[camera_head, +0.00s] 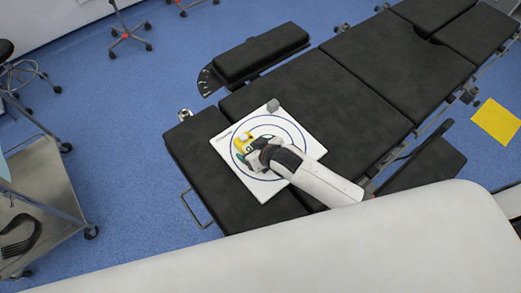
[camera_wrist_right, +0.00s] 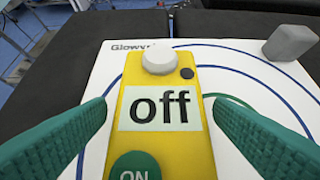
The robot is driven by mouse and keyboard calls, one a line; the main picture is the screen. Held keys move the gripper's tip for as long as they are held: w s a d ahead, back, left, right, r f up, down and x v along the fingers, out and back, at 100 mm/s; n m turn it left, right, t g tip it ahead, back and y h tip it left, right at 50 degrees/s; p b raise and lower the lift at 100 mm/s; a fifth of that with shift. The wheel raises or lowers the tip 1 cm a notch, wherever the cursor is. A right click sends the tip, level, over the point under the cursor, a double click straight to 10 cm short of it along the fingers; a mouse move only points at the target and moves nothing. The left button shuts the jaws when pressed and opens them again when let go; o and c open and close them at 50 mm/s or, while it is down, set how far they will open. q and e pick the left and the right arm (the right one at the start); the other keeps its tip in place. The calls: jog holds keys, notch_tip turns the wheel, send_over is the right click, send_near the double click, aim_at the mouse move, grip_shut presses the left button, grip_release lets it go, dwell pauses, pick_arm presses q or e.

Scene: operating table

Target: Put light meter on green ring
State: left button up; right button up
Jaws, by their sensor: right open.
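The light meter (camera_wrist_right: 163,85) is a yellow device with a white dome, an "off" display and a green "ON" button. It rests on a white board (camera_wrist_right: 110,60) with concentric rings; in the head view it shows as a small yellow piece (camera_head: 244,139). A bit of the green ring (camera_wrist_right: 232,100) shows just right of the meter in the wrist view; the rest is hidden by the meter and gripper. My right gripper (camera_wrist_right: 155,112) is open, its green fingers on either side of the meter, with visible gaps. My left gripper is not in view.
A small grey block (camera_head: 273,105) stands at the board's far corner. The board lies on the black operating table (camera_head: 325,90). A metal cart (camera_head: 45,180) stands at the left. A yellow square (camera_head: 497,121) lies on the blue floor at right.

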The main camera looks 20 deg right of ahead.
jog(key=v, duration=1.1)
jog(key=shift+s+r, duration=0.25)
jog(key=shift+s, duration=0.05)
jog(key=shift+d, duration=0.1)
